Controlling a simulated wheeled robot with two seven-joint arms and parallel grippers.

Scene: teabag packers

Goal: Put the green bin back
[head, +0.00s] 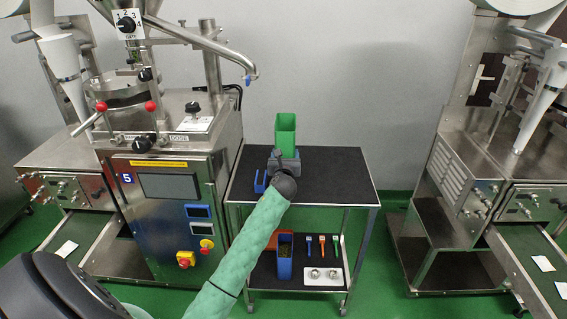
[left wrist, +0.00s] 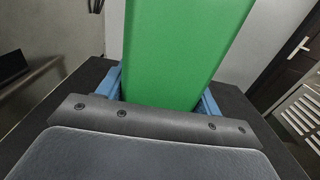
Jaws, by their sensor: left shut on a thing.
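The green bin (head: 286,135) stands upright at the black top of the cart (head: 335,170), near its back edge. It also fills the middle of the left wrist view (left wrist: 180,50). My left gripper (head: 284,158) is shut on the green bin, low on its near side. Blue pieces show on both sides of the bin in the left wrist view (left wrist: 111,82). The bin's lower part is hidden behind my gripper in the head view. My right gripper is not in view.
A blue holder (head: 259,183) is on the cart top, left of my gripper. The lower shelf holds a blue bin (head: 285,262), small tools (head: 308,243) and a white tray (head: 322,277). Steel machines stand left (head: 170,160) and right (head: 470,180). The cart top's right side is clear.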

